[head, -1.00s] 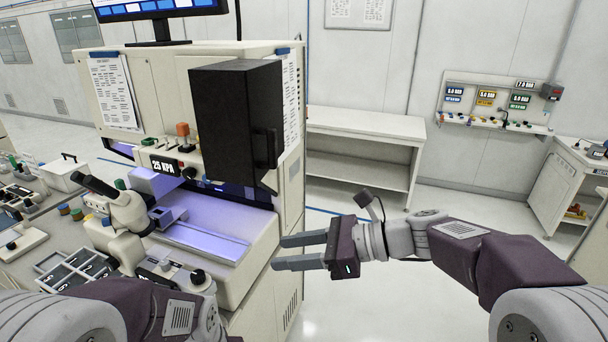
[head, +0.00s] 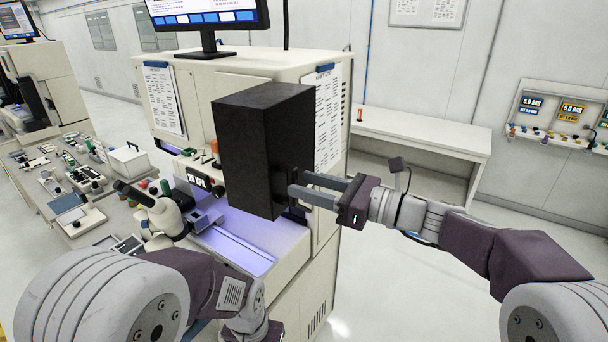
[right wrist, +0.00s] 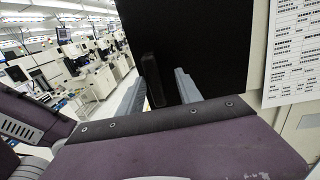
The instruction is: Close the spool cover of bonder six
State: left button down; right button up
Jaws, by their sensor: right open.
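The spool cover is a black box (head: 240,150) on the front of the cream bonder (head: 195,100), and it stands out from the machine's face. In the right wrist view the cover's dark face (right wrist: 205,45) fills the upper middle, with an upright black handle (right wrist: 153,78) on it. My right gripper (head: 298,184) is at the right-hand side of the cover. It is open, and in the right wrist view its two grey fingers (right wrist: 160,82) lie on either side of the handle. I cannot tell whether they touch it. My left arm is low in the head view, its fingers out of sight.
A microscope (head: 160,215) and a lit work stage (head: 235,243) are below and left of the cover. A monitor (head: 207,14) stands on the bonder. A white bench (head: 425,135) is behind at right. The floor right of the bonder is clear.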

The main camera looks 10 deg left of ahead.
jog(key=shift+s+a+r, duration=0.1)
jog(key=shift+s+a, duration=0.2)
jog(key=shift+a, duration=0.3)
jog(key=shift+s+a+r, duration=0.1)
jog(key=shift+s+a, duration=0.15)
jog(key=shift+a, duration=0.3)
jog(key=shift+w+d+f, duration=0.1)
jog(key=shift+w+d, duration=0.15)
jog(key=shift+d, duration=0.05)
jog(key=shift+c, duration=1.2)
jog(key=shift+w+d, duration=0.15)
grip_shut()
jog(key=shift+a, duration=0.2)
